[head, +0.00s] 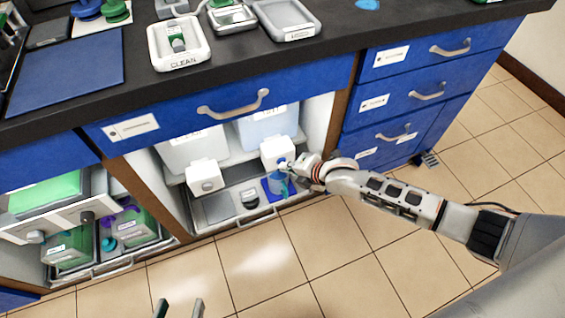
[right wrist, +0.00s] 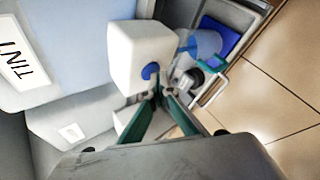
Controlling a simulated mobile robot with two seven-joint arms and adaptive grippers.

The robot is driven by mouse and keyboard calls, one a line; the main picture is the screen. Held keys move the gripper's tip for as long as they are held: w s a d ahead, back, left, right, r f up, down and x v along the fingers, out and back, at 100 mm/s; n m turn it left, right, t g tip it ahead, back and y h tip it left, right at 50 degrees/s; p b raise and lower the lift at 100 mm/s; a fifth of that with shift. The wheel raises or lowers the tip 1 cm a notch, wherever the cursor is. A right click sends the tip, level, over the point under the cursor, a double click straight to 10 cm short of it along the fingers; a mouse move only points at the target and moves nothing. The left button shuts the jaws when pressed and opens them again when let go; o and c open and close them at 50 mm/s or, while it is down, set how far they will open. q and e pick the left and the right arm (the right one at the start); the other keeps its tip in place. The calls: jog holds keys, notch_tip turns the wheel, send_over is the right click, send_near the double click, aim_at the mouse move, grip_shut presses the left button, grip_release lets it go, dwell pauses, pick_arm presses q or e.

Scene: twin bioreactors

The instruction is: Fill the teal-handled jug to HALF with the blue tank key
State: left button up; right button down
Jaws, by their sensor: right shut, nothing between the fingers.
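The blue tank key (head: 283,163) is a small round knob on the white valve block (head: 275,150) under the right-hand tank. It also shows in the right wrist view (right wrist: 150,71). My right gripper (head: 288,170) is shut and empty, its green fingertips (right wrist: 160,92) close by the key; I cannot tell if they touch it. A translucent blue jug (head: 278,184) stands below that block on a blue mat; it shows in the right wrist view (right wrist: 205,43). My left gripper (head: 180,306) is open and empty at the bottom edge.
A second white block (head: 203,176) is on the left tank, with a dark round item (head: 249,198) on the pull-out tray below. The left cabinet holds green bins (head: 70,248). A drawer handle (head: 233,104) juts out above. The tiled floor in front is clear.

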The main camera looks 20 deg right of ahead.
pick_arm(q)
jog(key=shift+w+r, duration=0.2)
jog(key=shift+w, duration=0.15)
dwell(0.4)
jog(key=shift+s+f, duration=0.25)
jog(key=shift+s, duration=0.15)
jog(key=shift+w, duration=0.1)
dwell(0.4)
jog(key=shift+w+r+t+p, duration=0.15)
jog(key=shift+w+r+p, duration=0.15)
jog(key=shift+r, duration=0.3)
jog(key=shift+w+r+t+p, duration=0.15)
jog(key=shift+w+r, duration=0.2)
jog(key=shift+r, duration=0.25)
pick_arm(e)
jog(key=shift+s, duration=0.95)
pick_arm(q)
jog(key=shift+t, duration=0.4)
jog(key=shift+w+r+p, duration=0.25)
jog(key=shift+r+p, duration=0.1)
jog(key=shift+r, duration=0.35)
jog(key=shift+w+r+p, duration=0.2)
jog(key=shift+r+p, duration=0.2)
jog(key=shift+r, duration=0.3)
jog(key=shift+w+r+p, duration=0.25)
jog(key=shift+r+p, duration=0.1)
jog(key=shift+r, duration=0.35)
pick_arm(e)
jog(key=shift+s+d, duration=0.15)
jog(key=shift+s, duration=2.35)
